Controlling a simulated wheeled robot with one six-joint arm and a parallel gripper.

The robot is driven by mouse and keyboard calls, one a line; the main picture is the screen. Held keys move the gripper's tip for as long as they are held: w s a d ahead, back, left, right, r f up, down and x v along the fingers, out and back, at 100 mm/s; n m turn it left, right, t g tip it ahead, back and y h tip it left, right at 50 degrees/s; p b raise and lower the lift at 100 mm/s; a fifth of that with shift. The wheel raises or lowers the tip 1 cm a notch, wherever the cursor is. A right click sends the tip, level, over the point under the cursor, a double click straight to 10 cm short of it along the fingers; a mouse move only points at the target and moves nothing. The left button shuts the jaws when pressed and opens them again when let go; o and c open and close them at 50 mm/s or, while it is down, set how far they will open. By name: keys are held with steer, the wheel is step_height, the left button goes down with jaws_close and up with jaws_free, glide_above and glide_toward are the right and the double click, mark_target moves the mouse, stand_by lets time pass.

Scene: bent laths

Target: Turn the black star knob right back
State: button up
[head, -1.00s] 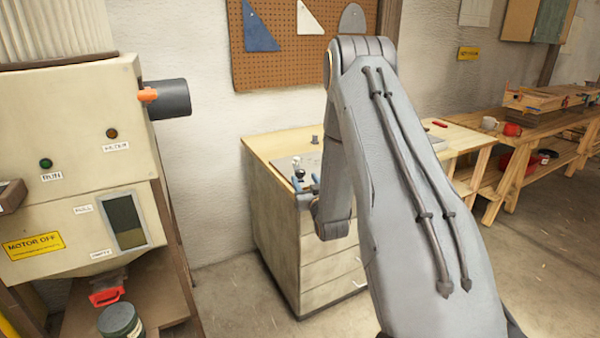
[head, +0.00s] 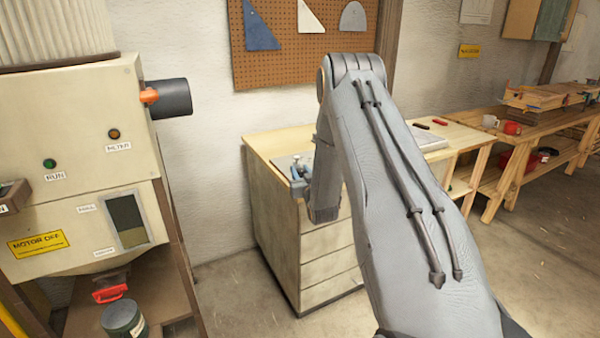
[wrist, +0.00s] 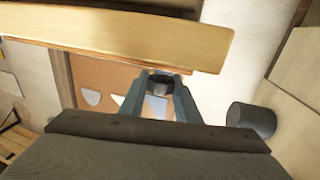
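My gripper (wrist: 160,84) shows in the wrist view as two blue-green fingers standing apart. A small dark shape shows between their tips; I cannot tell whether it is the star knob, or whether the fingers touch it. In the head view my gripper (head: 299,185) is low at the front left edge of the drawer cabinet's top, mostly covered by my arm. Small grey and blue parts crowd together there. I cannot clearly pick out the black star knob in either view now.
The drawer cabinet (head: 290,235) has a pale wooden top. A cream machine (head: 80,140) with a dark round duct (head: 172,98) stands at the left; the duct shows at the right in the wrist view (wrist: 250,120). A pegboard (head: 345,42) hangs behind. Open floor lies between machine and cabinet.

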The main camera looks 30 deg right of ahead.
steer(key=shift+c, duration=1.1)
steer(key=shift+d+n+y, duration=0.1)
steer(key=shift+n+y, duration=0.2)
steer(key=shift+y, duration=0.1)
steer(key=shift+n+y+b, duration=0.3)
steer(key=shift+y+b, duration=0.1)
steer(key=shift+y, duration=0.1)
steer(key=n+y+b, duration=0.2)
steer(key=y, duration=0.2)
steer(key=n+y+b, duration=0.1)
steer(key=n+y, duration=0.2)
steer(key=shift+d+f+g+y+b, duration=0.1)
steer(key=shift+f+g+y+b, duration=0.05)
steer(key=shift+g+y+b, duration=0.2)
steer(key=n+g+y+b, duration=0.2)
steer(key=y, duration=0.1)
steer(key=n+g+y+b, duration=0.1)
steer(key=n+y+b, duration=0.1)
steer(key=y+b, duration=0.1)
steer(key=shift+n+g, duration=0.35)
steer(key=shift+n, duration=0.05)
steer(key=shift+n+g+y+b, duration=0.7)
steer(key=shift+g+y+b, duration=0.2)
steer(key=shift+y+b, duration=0.05)
steer(key=shift+r, duration=0.2)
steer(key=o, duration=1)
steer(key=shift+a, duration=0.2)
